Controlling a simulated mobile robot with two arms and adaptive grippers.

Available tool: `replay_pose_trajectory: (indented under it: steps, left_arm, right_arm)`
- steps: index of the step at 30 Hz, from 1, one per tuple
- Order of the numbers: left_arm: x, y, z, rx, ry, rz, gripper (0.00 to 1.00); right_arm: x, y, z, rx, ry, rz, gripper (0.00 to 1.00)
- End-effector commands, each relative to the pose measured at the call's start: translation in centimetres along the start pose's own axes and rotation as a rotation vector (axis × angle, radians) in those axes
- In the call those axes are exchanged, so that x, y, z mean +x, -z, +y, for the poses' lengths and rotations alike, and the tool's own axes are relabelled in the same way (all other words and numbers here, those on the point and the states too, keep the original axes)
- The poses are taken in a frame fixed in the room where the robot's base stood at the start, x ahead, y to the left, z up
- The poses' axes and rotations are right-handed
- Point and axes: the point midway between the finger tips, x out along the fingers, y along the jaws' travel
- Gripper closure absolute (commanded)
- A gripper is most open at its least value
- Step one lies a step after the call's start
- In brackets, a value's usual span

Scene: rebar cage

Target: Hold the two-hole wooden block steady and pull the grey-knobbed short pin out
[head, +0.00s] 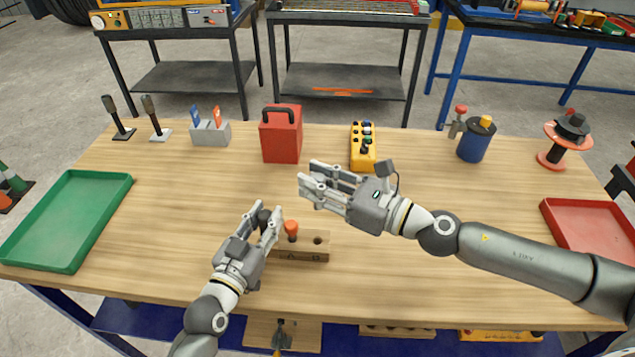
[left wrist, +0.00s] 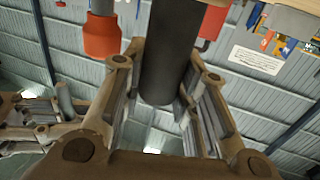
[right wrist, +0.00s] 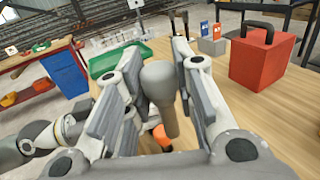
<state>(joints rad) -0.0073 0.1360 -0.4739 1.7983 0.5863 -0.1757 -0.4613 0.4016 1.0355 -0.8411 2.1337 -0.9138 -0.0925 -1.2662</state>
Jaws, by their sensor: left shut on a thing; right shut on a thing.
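The wooden block (head: 302,256) lies on the table with an orange-knobbed pin (head: 291,228) standing in it and an open hole (head: 318,240) to its right. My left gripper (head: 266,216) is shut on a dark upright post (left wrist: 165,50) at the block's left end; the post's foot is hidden. My right gripper (head: 306,186) is above and behind the block, pointing left. It is shut on the grey-knobbed pin (right wrist: 158,80), which is clear of the block, knob up. The orange knob also shows below it in the right wrist view (right wrist: 161,137).
A red toolbox (head: 282,140) and a yellow control box (head: 362,148) stand behind my right gripper. A green tray (head: 70,218) is at the left, and a red tray (head: 588,228) at the right. The table is clear left and front-right of the block.

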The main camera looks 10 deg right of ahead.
Motion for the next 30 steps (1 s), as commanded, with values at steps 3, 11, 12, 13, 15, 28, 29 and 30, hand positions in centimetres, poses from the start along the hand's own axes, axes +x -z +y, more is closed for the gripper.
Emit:
replay_pose_trajectory:
  steps: [3, 11, 12, 13, 15, 28, 29, 30]
  left_arm:
    - [0.0, 0.0, 0.0, 0.000, 0.000, -0.001, 1.00]
    - [0.0, -0.1, 0.0, 0.000, -0.001, -0.001, 0.68]
    - [0.0, 0.0, 0.0, 0.000, -0.001, -0.001, 0.63]
    - [0.0, 0.0, 0.0, 0.000, -0.001, -0.001, 0.59]
    - [0.0, 0.0, 0.0, 0.000, 0.000, -0.001, 0.50]
    - [-0.6, -0.1, 0.0, 0.000, 0.000, -0.001, 0.47]
    - [-0.9, -0.1, 0.0, 0.001, 0.000, -0.001, 0.47]
    - [-1.5, -0.2, 0.0, 0.002, 0.000, -0.003, 0.47]
  right_arm:
    - [0.0, -0.1, 0.0, 0.000, 0.000, -0.002, 1.00]
    - [0.0, -0.1, 0.0, 0.000, 0.000, -0.002, 1.00]
    - [0.0, -0.1, 0.0, 0.000, 0.000, -0.002, 1.00]
    - [0.0, -0.1, 0.0, 0.000, 0.000, -0.002, 1.00]
    - [0.0, -0.1, 0.0, 0.000, 0.000, -0.002, 1.00]
    - [0.0, -0.1, 0.0, 0.000, 0.000, -0.002, 1.00]
    - [0.0, -0.1, 0.0, 0.000, 0.000, -0.002, 1.00]
    - [0.0, -0.1, 0.0, 0.000, 0.000, -0.002, 1.00]
